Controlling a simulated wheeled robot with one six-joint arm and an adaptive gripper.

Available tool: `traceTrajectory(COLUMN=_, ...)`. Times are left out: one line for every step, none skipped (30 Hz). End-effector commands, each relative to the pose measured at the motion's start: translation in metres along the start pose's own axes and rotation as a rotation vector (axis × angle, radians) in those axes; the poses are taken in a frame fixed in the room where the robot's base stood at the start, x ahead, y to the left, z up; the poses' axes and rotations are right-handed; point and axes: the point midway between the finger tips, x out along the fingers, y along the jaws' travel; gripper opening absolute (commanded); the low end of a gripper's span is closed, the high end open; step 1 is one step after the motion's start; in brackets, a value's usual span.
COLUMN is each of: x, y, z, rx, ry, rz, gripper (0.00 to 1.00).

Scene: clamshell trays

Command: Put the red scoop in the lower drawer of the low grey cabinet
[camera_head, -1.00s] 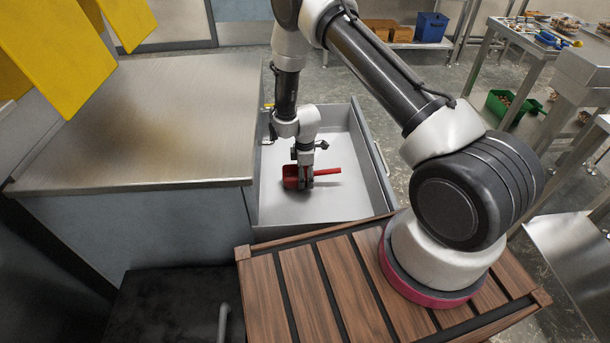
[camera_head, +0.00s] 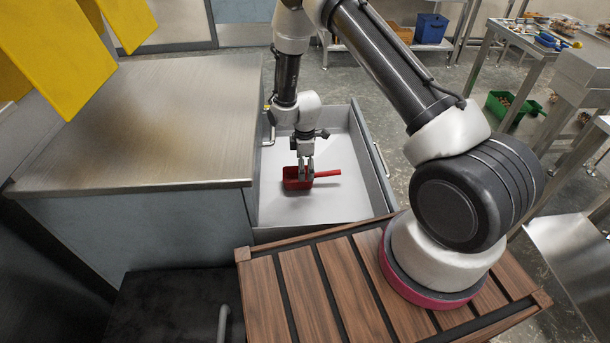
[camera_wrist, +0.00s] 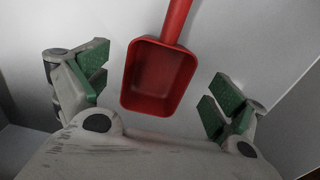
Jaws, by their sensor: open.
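The red scoop (camera_head: 297,184) lies on the floor of the open drawer (camera_head: 345,205), its handle pointing right in the head view. In the wrist view the red scoop (camera_wrist: 158,76) lies between the spread green-padded fingers, clear of both, with its handle running up out of the frame. My gripper (camera_head: 306,170) is open and empty, just above the scoop inside the drawer; it also shows in the wrist view (camera_wrist: 155,95). The drawer is pulled out from the low grey cabinet (camera_head: 140,225). Whether another drawer sits above it is not clear.
The cabinet's bare steel top (camera_head: 150,115) is at left, with yellow panels (camera_head: 60,45) above it. My slatted wooden base deck adjoins the drawer's near side. A green bin (camera_head: 510,104) and steel tables stand at right.

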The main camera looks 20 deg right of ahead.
Motion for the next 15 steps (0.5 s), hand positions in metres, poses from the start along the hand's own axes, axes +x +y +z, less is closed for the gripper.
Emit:
traceTrajectory(x=-0.014, y=0.0, z=0.0, rx=0.0, ry=0.001, rz=0.002, gripper=0.95)
traceTrajectory(x=-0.02, y=0.001, z=0.0, rx=0.0, ry=0.001, rz=0.002, gripper=0.95)
traceTrajectory(x=-0.029, y=0.001, z=0.0, rx=0.0, ry=0.002, rz=0.003, gripper=0.95)
traceTrajectory(x=-0.035, y=0.001, z=0.0, rx=0.0, ry=0.001, rz=0.003, gripper=0.95)
traceTrajectory(x=-0.041, y=0.0, z=0.0, rx=0.0, ry=0.001, rz=0.001, gripper=0.95)
traceTrajectory(x=-0.048, y=0.0, z=0.0, rx=0.0, ry=0.001, rz=0.001, gripper=0.95)
traceTrajectory(x=-0.052, y=0.0, z=0.0, rx=0.0, ry=0.001, rz=0.002, gripper=0.95)
traceTrajectory(x=-0.056, y=0.0, z=0.0, rx=0.0, ry=0.001, rz=0.001, gripper=0.95)
traceTrajectory(x=-0.061, y=0.0, z=0.0, rx=0.0, ry=0.0, rz=0.001, gripper=0.95)
traceTrajectory(x=-0.064, y=0.0, z=0.0, rx=0.0, ry=0.0, rz=0.0, gripper=0.95)
traceTrajectory(x=-0.066, y=0.0, z=0.0, rx=0.0, ry=0.0, rz=0.0, gripper=0.95)
traceTrajectory(x=-0.068, y=0.0, z=0.0, rx=0.0, ry=0.0, rz=0.0, gripper=0.95)
traceTrajectory(x=-0.069, y=0.0, z=0.0, rx=0.0, ry=0.0, rz=-0.001, gripper=0.95)
traceTrajectory(x=-0.07, y=-0.001, z=0.0, rx=0.0, ry=0.0, rz=-0.001, gripper=0.95)
traceTrajectory(x=-0.07, y=-0.001, z=0.0, rx=0.0, ry=0.0, rz=-0.001, gripper=0.95)
